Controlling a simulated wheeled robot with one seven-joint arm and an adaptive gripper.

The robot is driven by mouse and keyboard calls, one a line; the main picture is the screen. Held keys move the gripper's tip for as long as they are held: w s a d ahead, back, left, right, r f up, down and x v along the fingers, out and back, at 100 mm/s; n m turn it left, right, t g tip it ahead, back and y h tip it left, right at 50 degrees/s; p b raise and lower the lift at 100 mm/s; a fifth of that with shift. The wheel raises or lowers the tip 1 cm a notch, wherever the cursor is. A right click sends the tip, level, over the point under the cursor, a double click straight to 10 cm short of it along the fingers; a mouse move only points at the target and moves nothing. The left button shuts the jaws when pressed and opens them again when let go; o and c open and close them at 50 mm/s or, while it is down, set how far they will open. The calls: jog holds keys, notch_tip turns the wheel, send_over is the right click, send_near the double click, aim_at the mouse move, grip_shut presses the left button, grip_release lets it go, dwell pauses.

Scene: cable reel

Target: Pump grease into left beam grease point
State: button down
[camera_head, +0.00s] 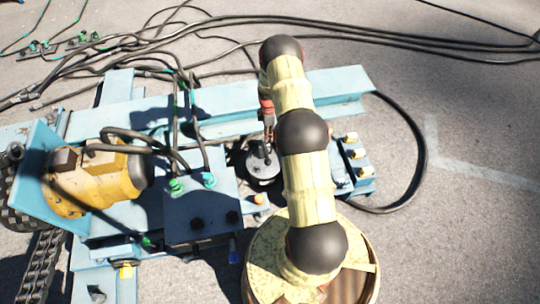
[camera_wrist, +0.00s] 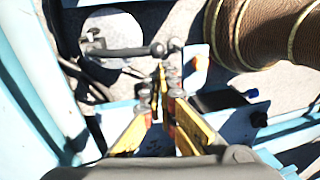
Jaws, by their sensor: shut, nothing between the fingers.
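My gripper (camera_wrist: 161,92) shows in the wrist view with yellow fingers, its grey tips close together and nothing held between them. It is over the blue frame, beside a pale round plate (camera_wrist: 112,28) with a dark lever (camera_wrist: 125,51) ending in a ball. A long light-blue beam (camera_head: 325,85) crosses the head view behind my arm. A dark round part (camera_head: 262,163) with a small lever sits in front of it, left of my arm. I cannot tell which fitting is the left beam grease point. In the head view my arm partly hides the work area.
A yellow motor (camera_head: 110,180) stands on the blue frame at left, beside a blue box (camera_head: 200,215) with hoses. A blue bracket (camera_head: 354,165) with bolts is right of my arm. Black cables (camera_head: 345,32) cross the ground. Open pavement (camera_head: 470,220) lies at right.

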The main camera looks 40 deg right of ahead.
aim_at(268, 161)
dwell(0.4)
jog(key=f+b, duration=0.1)
jog(key=f, duration=0.3)
jog(key=s+a+f+b, duration=0.1)
jog(key=f, duration=0.4)
jog(key=s+a+f+b, duration=0.1)
jog(key=f, duration=0.3)
jog(key=shift+f+b, duration=0.35)
jog(key=shift+f, duration=0.05)
